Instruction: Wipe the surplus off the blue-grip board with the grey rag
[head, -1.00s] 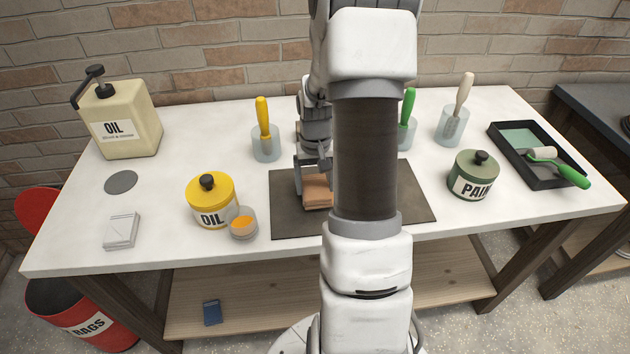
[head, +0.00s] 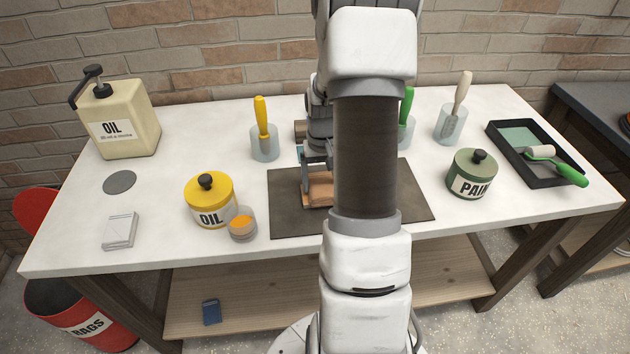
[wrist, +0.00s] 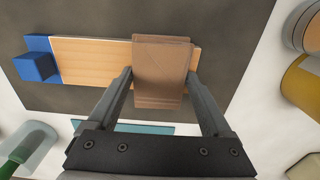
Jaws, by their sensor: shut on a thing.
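The wooden board (wrist: 95,60) with a blue grip (wrist: 38,62) at its left end lies on the dark mat in the wrist view. In the head view my arm hides most of it. My gripper (wrist: 158,78) is shut on a brown folded pad (wrist: 162,58), which lies across the board's right part. The pad looks brown, so I cannot tell whether it is the grey rag. In the head view my gripper (head: 317,172) is low over the mat. A light grey folded cloth (head: 121,231) lies at the table's left.
The dark mat (head: 287,217) lies mid-table. A yellow oil tin (head: 209,203) and a small cup (head: 242,224) stand left of it. A green paint tin (head: 472,174) and black tray (head: 511,165) stand right. Brush holders stand behind. A red rags bin (head: 85,318) is on the floor.

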